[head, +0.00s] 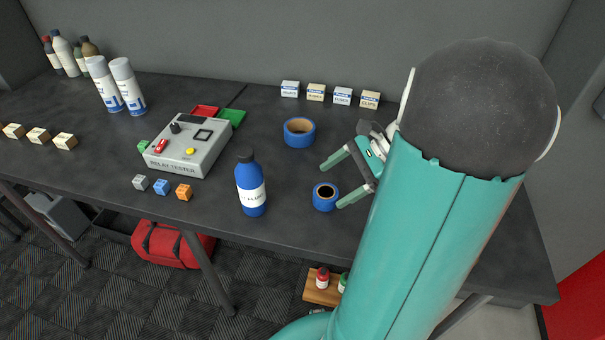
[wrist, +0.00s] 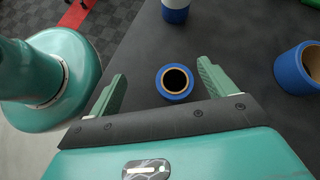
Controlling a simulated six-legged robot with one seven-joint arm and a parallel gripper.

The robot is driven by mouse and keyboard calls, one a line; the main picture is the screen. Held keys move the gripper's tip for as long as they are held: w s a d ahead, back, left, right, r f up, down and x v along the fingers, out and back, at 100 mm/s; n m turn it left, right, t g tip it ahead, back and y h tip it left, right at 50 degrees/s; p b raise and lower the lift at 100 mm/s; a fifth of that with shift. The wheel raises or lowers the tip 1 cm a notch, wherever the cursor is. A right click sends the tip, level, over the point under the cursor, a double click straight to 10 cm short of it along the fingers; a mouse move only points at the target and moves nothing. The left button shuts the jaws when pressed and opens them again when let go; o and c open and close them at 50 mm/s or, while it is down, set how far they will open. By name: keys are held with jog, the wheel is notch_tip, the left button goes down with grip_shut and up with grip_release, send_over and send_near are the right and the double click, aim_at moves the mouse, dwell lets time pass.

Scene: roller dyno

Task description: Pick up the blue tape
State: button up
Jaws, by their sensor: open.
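Two blue tape rolls lie on the dark table. My gripper (head: 332,186) is open and empty. In the wrist view its two fingers (wrist: 161,70) appear on either side of the smaller roll, which lies closer to the right-hand finger. I cannot tell the height between fingertips and roll.
A blue bottle (head: 251,187) stands left of the smaller roll. A grey tester box (head: 188,146), small cubes and white spray cans (head: 126,88) are farther left. Several small boxes (head: 315,92) line the back. The table's front edge is close to the smaller roll.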

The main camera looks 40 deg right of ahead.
aim_at(319, 194)
jog(key=s+d+m+t, duration=0.1)
jog(key=d, duration=0.1)
jog(key=s+d+m+t, duration=0.1)
jog(key=d+m, duration=0.1)
jog(key=d, duration=0.1)
jog(key=s+d+f+m+t+y, duration=0.1)
jog(key=d+t, duration=0.1)
jog(key=shift+s+d+f+m, duration=0.1)
jog(key=shift+s+d+m, duration=0.05)
jog(key=shift+s+m, duration=0.25)
jog(key=shift+a+f, duration=0.1)
jog(key=shift+a, duration=0.1)
jog(key=x, duration=0.8)
jog(key=shift+w, duration=0.1)
jog(key=x, duration=0.5)
jog(key=shift+a+f, duration=0.1)
jog(key=c, duration=1)
